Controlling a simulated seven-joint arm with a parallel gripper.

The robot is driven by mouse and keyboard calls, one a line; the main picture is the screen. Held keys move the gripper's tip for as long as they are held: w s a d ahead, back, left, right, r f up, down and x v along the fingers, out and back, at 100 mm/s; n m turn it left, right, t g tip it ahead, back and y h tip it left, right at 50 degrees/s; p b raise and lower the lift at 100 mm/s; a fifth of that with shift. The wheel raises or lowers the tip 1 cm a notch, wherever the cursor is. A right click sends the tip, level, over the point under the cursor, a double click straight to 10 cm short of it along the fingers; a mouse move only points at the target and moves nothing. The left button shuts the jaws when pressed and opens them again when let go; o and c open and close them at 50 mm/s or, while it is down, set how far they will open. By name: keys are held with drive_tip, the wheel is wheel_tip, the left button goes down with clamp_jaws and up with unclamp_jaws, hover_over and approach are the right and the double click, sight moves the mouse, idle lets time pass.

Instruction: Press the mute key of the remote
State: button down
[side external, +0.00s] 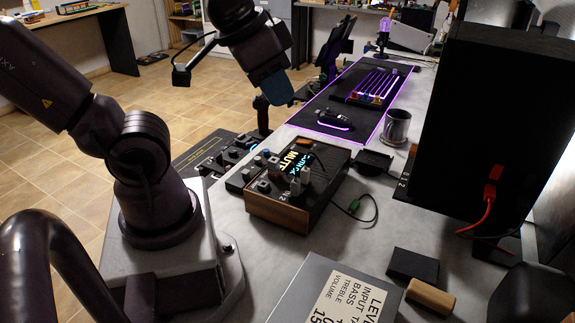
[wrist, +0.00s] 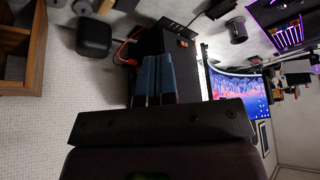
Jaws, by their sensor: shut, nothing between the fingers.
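A wood-sided control box (side external: 262,204) sits on the grey desk, with several keys and knobs on its top. A lit display on it reads "MUTE" in yellow, with blue text beside it. I cannot tell for sure that this box is the remote, and I cannot pick out a mute key. My gripper (side external: 279,97) hangs in the air above and behind the box, apart from it. Its blue fingers (wrist: 158,60) are shut and empty in the wrist view. The box is not clearly seen in the wrist view.
A dark mug (side external: 397,126) and a purple-lit mat (side external: 317,117) with a mouse (side external: 335,119) lie beyond the box. A grey labelled box (side external: 300,290) is in front. A loose cable lies right of the control box.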

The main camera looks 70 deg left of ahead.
drive_tip(key=w+a+f+n+g, duration=0.2)
drive_tip(key=a+f+n, duration=0.15)
drive_tip(key=a, duration=0.35)
drive_tip(key=w+a+f+n+g, duration=0.2)
drive_tip(key=a+f, duration=0.2)
drive_tip(key=a, duration=0.3)
drive_tip(key=n+g, duration=0.1)
drive_tip(key=n, duration=0.2)
hover_over(257, 158)
wheel_tip(257, 158, down, 9)
drive_tip(key=shift+f, duration=0.2)
drive_tip(key=shift+d, duration=0.1)
wheel_tip(257, 158, down, 14)
drive_tip(key=shift+f, duration=0.1)
